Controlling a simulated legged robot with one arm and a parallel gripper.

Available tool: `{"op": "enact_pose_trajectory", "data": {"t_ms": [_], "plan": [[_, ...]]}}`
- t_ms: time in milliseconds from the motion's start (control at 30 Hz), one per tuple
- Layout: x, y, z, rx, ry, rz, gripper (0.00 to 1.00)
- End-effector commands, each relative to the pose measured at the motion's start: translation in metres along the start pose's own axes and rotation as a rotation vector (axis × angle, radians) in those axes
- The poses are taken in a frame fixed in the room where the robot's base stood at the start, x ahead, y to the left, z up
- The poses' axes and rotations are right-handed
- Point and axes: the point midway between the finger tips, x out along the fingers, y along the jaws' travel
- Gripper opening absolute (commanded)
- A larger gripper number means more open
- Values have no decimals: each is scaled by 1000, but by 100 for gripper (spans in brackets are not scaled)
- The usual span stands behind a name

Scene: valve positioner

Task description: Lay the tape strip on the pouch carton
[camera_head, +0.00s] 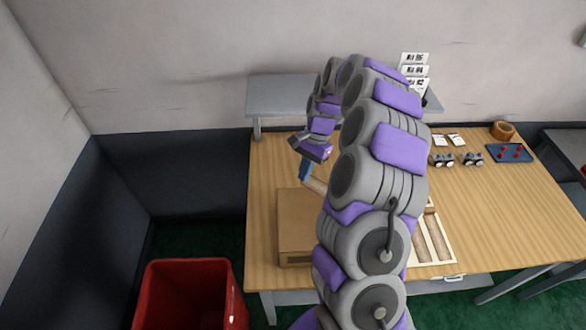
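The brown pouch carton (296,222) sits at the left front of the wooden table, its right side hidden behind my arm. My gripper (306,156) hangs above the table, just beyond the carton's far edge. A small blue piece (305,170) shows directly below my gripper; I cannot tell whether it is held or which part it is. A pale tan piece (316,185) lies beside it, near the carton's far right corner, partly hidden by my arm. I cannot clearly make out the tape strip. The fingers are too small to read.
A red bin (190,295) stands on the floor left of the table. A grey shelf (285,95) stands at the back. A pale tray (436,240) lies right of my arm. The table's right middle is clear.

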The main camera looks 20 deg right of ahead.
Motion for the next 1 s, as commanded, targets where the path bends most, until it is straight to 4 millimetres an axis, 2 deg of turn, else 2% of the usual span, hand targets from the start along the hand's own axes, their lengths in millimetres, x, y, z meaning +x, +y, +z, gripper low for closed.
{"op": "enact_pose_trajectory", "data": {"t_ms": [233,400,533,700,1000], "plan": [[-17,36,-24,475,-12,-197,0],[-23,45,-28,698,-3,-289,0],[-24,46,-27,780,2,-321,0],[-19,45,-26,802,5,-328,0],[0,50,-42,798,-1,-329,0]]}}
